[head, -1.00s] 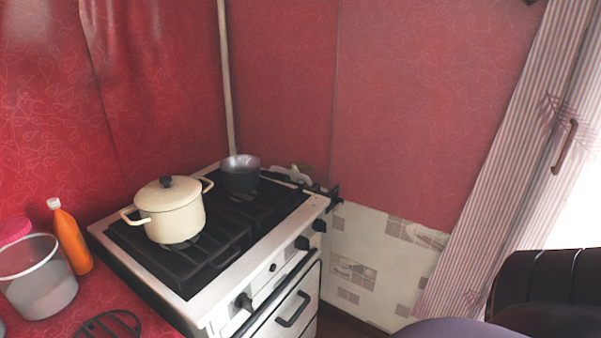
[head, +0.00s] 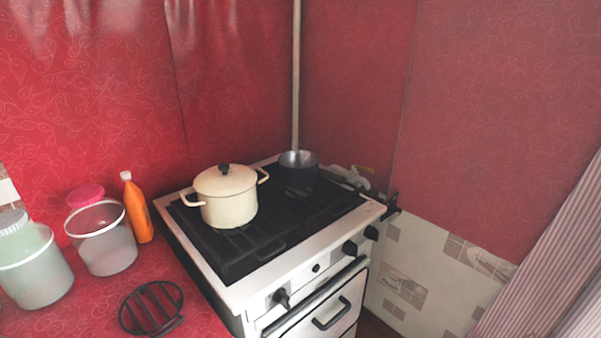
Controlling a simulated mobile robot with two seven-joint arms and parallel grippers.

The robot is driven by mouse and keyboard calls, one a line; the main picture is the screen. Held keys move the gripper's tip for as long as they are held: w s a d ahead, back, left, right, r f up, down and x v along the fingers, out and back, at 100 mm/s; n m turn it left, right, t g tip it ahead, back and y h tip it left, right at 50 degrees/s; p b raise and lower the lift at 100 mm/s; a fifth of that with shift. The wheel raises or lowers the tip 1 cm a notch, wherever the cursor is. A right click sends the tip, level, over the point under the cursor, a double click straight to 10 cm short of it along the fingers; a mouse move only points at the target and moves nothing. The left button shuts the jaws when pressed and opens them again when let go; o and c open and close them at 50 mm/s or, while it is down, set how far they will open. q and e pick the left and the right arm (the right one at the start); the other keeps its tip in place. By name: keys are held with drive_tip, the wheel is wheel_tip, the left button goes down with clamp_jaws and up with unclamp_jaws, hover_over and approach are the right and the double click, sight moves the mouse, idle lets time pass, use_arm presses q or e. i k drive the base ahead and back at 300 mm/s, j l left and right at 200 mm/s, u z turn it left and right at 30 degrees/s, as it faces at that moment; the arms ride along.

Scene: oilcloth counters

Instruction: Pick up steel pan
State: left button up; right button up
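A small dark steel pan (head: 298,172) stands on the back right of the stove, near the corner of the red walls. Its inside looks shiny grey. A handle cannot be made out clearly. A cream lidded pot (head: 228,200) with two side handles stands on the stove to the left of the pan. Neither of my grippers shows in the head view.
The white stove (head: 232,298) with black grates has knobs and an oven handle on its front. On the red counter to its left are an orange bottle (head: 138,208), a clear bucket (head: 105,245), a second container (head: 36,268) and a black round trivet (head: 151,307).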

sight(299, 174)
drive_tip(key=l+u, duration=0.15)
drive_tip(key=u, duration=0.5)
drive_tip(key=i+l+u, duration=0.1)
drive_tip(key=l+u, duration=0.15)
drive_tip(key=l, duration=0.15)
drive_tip(key=i+l+u, duration=0.1)
drive_tip(key=l+u, duration=0.2)
drive_tip(key=l, duration=0.1)
